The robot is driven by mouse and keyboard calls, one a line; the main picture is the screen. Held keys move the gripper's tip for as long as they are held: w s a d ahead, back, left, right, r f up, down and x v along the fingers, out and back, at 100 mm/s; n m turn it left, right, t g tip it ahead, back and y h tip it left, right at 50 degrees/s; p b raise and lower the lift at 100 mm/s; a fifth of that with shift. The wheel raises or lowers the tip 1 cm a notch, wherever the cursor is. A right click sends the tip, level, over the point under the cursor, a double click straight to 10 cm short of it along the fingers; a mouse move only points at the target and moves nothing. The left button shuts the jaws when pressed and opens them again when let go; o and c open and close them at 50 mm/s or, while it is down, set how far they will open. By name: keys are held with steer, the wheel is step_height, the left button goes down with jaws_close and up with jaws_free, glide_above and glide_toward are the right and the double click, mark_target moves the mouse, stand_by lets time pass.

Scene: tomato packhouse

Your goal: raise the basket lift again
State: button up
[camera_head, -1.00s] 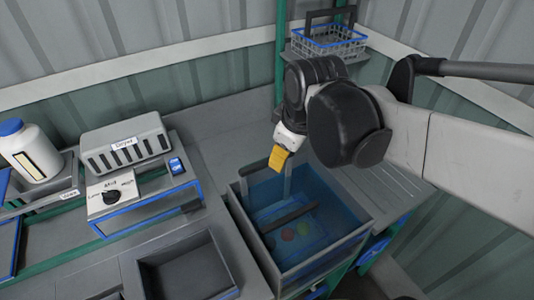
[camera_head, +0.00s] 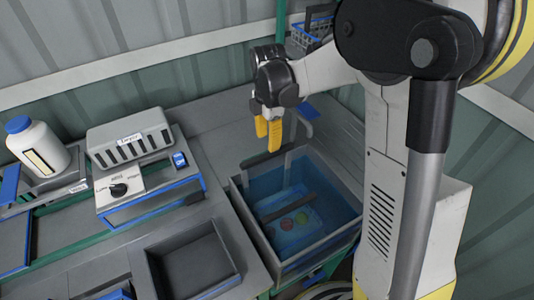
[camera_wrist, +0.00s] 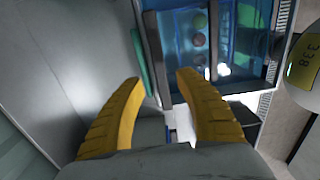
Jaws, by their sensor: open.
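A grey tank (camera_head: 243,205) of blue water stands at the centre right. Under the water lie red and green round fruits (camera_head: 294,219) on a blue base, with a dark bar (camera_head: 288,206) across above them. A wire basket with a blue rim (camera_head: 304,38) sits high at the back, partly hidden by my arm. A small blue part (camera_head: 305,112) shows behind the tank; I cannot tell whether it belongs to the lift. My gripper (camera_head: 268,135) is open and empty, fingers down, above the tank's back left corner. In the wrist view, the tank (camera_wrist: 262,45) lies beyond the spread yellow fingers.
A green post (camera_head: 280,35) rises at the back wall. To the left stand a grey slotted box (camera_head: 130,138), a dial panel (camera_head: 119,187) and a white bottle (camera_head: 36,147). An empty dark tray (camera_head: 195,265) lies left of the tank. Bare counter (camera_head: 215,130) lies behind.

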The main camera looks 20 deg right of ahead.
mark_target(268, 154)
step_height(268, 154, down, 7)
steer(key=shift+r+b, duration=0.1)
steer(key=shift+b, duration=0.6)
steer(key=shift+c, duration=0.5)
jaws_close()
